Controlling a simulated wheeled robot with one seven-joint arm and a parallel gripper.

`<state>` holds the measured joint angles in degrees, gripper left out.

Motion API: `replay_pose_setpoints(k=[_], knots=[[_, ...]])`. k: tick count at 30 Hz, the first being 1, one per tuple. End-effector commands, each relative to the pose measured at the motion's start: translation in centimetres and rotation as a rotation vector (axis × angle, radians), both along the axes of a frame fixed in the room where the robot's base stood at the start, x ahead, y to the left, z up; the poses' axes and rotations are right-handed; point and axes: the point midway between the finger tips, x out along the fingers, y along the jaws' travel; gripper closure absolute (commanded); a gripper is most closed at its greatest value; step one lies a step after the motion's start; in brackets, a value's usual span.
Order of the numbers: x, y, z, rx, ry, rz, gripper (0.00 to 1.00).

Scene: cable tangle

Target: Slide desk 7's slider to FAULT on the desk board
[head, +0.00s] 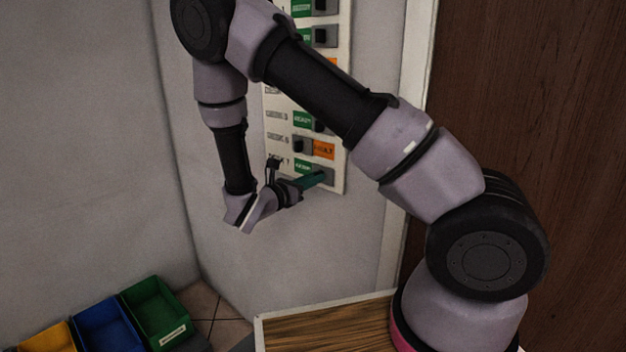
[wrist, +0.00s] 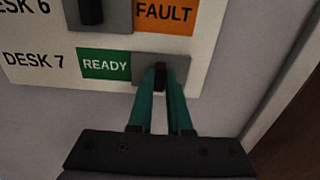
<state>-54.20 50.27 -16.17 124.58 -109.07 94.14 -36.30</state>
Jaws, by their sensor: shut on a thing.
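The desk board (head: 278,113) hangs on the wall, with rows of sliders and green or orange labels. Its bottom row, DESK 7, shows a green READY label (wrist: 105,64) in the wrist view. The black DESK 7 slider knob (wrist: 160,76) sits to the right of that label, on a grey plate (wrist: 180,64). My gripper (wrist: 161,84) has its two teal fingers shut on the knob, one on each side. In the head view my gripper (head: 318,178) reaches the bottom of the board from the left. No FAULT label shows in the DESK 7 row.
Just above, the DESK 6 row shows an orange FAULT label (wrist: 164,14) with its knob (wrist: 90,10) on the left. Yellow, blue (head: 103,325) and green (head: 155,310) bins stand at the lower left. A wooden tabletop (head: 330,328) lies below the board.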

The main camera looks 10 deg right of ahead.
Motion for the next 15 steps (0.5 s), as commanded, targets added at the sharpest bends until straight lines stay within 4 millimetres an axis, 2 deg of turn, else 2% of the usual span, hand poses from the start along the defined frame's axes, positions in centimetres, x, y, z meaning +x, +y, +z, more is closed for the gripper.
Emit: replay_pose_setpoints(k=[3, 10, 15], knots=[[0.6, 0.6, -0.1, 0.001, -0.001, 0.002, 1.0], [4.7, 3.5, -0.1, 0.002, -0.003, 0.002, 1.0], [6.4, 4.7, 0.0, 0.001, -0.001, 0.002, 1.0]])
